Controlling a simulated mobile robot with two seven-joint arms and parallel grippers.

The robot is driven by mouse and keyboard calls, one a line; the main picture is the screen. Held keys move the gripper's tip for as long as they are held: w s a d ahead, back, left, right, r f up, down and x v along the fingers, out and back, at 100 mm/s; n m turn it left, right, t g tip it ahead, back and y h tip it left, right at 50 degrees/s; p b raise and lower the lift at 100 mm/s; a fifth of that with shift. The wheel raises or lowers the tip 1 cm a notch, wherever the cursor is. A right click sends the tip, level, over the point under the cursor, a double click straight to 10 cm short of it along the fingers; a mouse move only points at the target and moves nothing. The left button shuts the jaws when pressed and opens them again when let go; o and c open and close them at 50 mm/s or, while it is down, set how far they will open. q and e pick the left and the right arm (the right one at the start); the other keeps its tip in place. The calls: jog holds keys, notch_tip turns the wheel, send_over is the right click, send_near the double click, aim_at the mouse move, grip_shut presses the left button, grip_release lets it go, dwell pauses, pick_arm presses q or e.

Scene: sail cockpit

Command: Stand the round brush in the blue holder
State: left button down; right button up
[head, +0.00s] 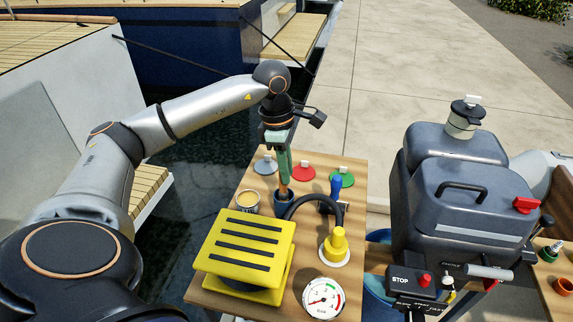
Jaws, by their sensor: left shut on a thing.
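My left gripper (283,168) points down over the wooden table and is shut on the round brush (284,187). A brown, wood-coloured part of the brush shows below the fingers. Its lower end meets the blue holder (284,208), a small cup, and appears to be at or inside its mouth. The brush looks nearly upright. My right gripper is not in view.
A yellow slatted block (243,250), a tin (247,202) and a yellow fitting (337,243) with a black hose stand close to the holder. A blue-handled tool (336,188), coloured discs (304,173) and a gauge (323,298) are nearby. A grey motor (470,200) stands right.

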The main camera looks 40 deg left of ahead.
pick_arm(q)
jog(key=shift+f, duration=0.3)
jog(key=c, duration=0.7)
grip_release()
jog(key=shift+r, duration=0.1)
jog(key=r, duration=0.7)
jog(key=a+r, duration=0.1)
jog(key=r, duration=0.3)
jog(key=shift+s+a+r, duration=0.1)
jog(key=shift+s+r, duration=0.05)
jog(key=shift+s, duration=0.2)
jog(key=shift+a+r+p, duration=0.1)
jog(key=shift+r+p, duration=0.2)
jog(key=shift+r, duration=0.15)
